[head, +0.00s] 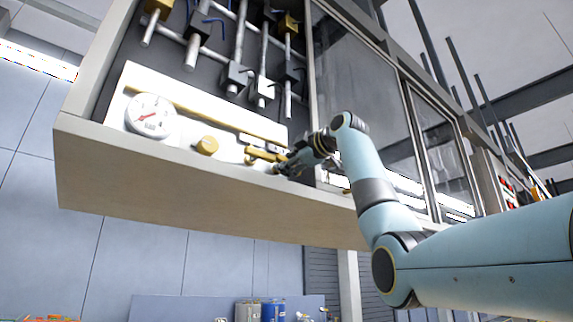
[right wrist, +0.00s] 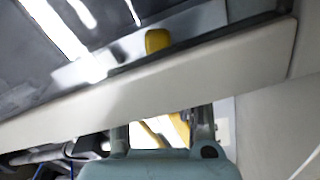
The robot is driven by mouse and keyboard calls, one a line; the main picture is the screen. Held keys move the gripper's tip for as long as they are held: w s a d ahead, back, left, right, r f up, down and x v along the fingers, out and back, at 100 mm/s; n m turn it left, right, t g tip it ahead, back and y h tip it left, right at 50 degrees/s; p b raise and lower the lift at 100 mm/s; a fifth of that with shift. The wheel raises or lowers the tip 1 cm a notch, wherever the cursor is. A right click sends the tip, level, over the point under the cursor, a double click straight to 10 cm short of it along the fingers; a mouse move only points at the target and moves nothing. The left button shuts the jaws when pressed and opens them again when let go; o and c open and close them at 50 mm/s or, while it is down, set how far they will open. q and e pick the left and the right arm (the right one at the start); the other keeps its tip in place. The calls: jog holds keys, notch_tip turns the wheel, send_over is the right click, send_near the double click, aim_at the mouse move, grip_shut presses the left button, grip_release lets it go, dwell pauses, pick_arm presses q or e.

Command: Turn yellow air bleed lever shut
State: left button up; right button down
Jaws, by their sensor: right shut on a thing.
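The yellow air bleed lever (head: 262,155) sits at the lower right of a white panel in an overhead cabinet. My right gripper (head: 283,168) reaches in from the right and is shut on the lever's right end. The gripper hides part of the lever. In the right wrist view, yellow parts (right wrist: 154,133) show between the two fingers of my right gripper (right wrist: 163,128); the exact contact is hidden. My left gripper is not in view.
A round white gauge (head: 151,116) and a yellow knob (head: 206,145) are left of the lever, under a yellow pipe (head: 205,113). The cabinet's pale lower edge (head: 190,185) runs just below. Valves and pipes hang above; a glass panel (head: 362,85) is at right.

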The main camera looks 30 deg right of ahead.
jog(key=n, duration=0.4)
jog(key=shift+f, duration=0.2)
jog(key=c, duration=1.2)
grip_release()
jog(key=shift+r, duration=0.1)
jog(key=s+d, duration=0.1)
jog(key=s, duration=1.1)
